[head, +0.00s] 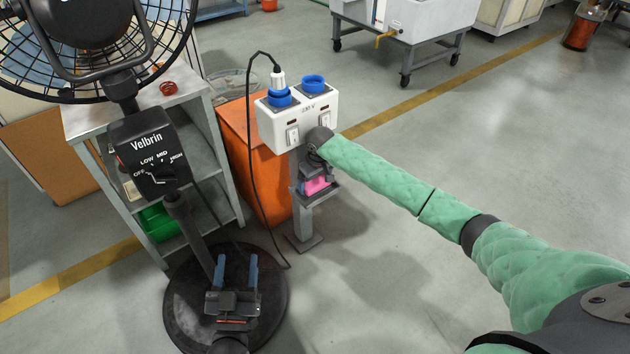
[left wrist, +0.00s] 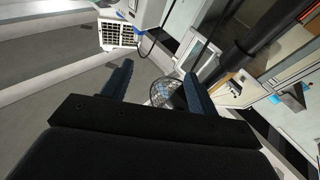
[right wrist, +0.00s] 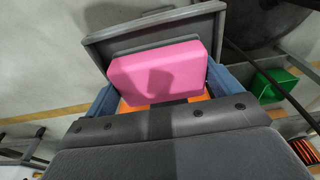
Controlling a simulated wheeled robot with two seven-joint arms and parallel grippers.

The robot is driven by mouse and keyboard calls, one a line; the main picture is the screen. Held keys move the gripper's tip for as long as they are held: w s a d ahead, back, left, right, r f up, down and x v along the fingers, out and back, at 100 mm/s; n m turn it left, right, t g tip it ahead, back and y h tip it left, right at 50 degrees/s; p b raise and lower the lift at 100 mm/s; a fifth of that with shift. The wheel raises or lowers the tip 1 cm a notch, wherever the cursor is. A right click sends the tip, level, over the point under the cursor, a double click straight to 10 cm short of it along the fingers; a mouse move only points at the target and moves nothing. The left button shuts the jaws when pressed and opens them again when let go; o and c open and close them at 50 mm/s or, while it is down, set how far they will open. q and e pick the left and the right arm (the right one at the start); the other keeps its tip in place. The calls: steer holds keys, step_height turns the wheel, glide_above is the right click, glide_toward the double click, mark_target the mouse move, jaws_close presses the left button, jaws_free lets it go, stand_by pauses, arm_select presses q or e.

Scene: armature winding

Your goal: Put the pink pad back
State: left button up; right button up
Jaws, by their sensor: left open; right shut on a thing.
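The pink pad (head: 317,186) is at the grey post below the white socket box (head: 297,120). In the right wrist view the pink pad (right wrist: 157,72) sits between the two blue fingers of my right gripper (right wrist: 162,88), which is shut on it. A grey tray (right wrist: 135,35) with a raised rim lies right behind the pad; I cannot tell whether the pad rests on it. In the head view my right gripper is partly hidden by its own wrist. My left gripper (head: 237,264) is open and empty, above the fan's round black base (head: 180,310).
The fan's control box (head: 150,150) and pole stand at the left, beside a grey shelf unit (head: 135,110). An orange bin (head: 262,170) stands behind the post. A black cable (head: 253,160) hangs from the plug (head: 278,80). Open floor lies to the right.

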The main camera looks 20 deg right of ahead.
arm_select(q)
steer(key=shift+f, duration=0.15)
steer(key=shift+f, duration=0.6)
arm_select(e)
steer(key=shift+f, duration=0.1)
arm_select(q)
steer(key=shift+f+g, duration=0.1)
steer(key=shift+g, duration=0.2)
arm_select(e)
steer(key=o, duration=0.6)
arm_select(q)
steer(key=shift+d+f, duration=0.1)
steer(key=shift+f, duration=0.1)
